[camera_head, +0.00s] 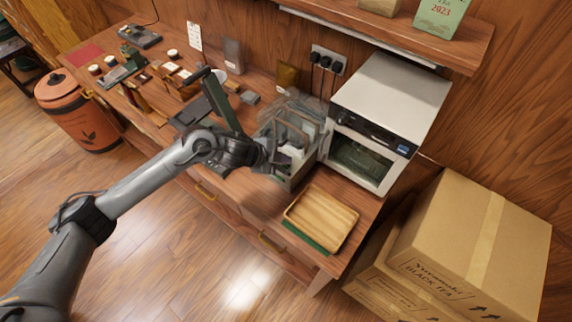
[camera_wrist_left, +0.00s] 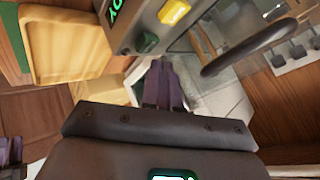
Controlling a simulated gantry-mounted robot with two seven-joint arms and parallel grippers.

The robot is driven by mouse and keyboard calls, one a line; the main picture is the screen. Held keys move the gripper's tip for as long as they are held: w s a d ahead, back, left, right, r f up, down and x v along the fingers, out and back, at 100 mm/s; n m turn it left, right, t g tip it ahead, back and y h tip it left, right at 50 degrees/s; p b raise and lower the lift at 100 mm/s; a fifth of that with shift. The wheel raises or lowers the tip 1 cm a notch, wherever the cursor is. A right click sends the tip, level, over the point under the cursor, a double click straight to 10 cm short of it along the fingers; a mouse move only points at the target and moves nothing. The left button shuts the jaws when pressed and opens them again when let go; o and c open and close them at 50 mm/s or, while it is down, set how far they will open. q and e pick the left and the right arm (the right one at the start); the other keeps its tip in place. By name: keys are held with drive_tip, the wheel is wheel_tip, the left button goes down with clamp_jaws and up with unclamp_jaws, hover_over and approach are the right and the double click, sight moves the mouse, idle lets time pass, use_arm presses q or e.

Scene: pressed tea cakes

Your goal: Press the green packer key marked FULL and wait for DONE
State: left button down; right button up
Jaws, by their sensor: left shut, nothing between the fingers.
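The packer (camera_head: 297,128) stands on the bench left of the white oven-like machine, with clear, partly see-through walls. In the left wrist view its front panel carries a green key (camera_wrist_left: 147,42), a yellow key (camera_wrist_left: 173,11) and a display (camera_wrist_left: 117,10) with a few green letters, cut off by the frame edge. I cannot read any marking on the green key. My left gripper (camera_head: 270,153) is at the packer's front. Its fingers (camera_wrist_left: 164,68) are shut and empty, a little below the green key in the picture; contact is not visible. My right gripper is not in view.
The white machine (camera_head: 393,103) stands close on the right. Cardboard boxes (camera_head: 475,238) are beside the bench. Several small items crowd the bench's left part.

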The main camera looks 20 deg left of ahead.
use_arm(q)
drive_tip(key=shift+f, duration=0.2)
drive_tip(key=shift+f, duration=0.25)
idle(0.5)
drive_tip(key=shift+f, duration=0.5)
idle(0.4)
drive_tip(key=shift+r, duration=0.5)
drive_tip(key=shift+r+p, duration=0.45)
drive_tip(key=shift+p, duration=0.3)
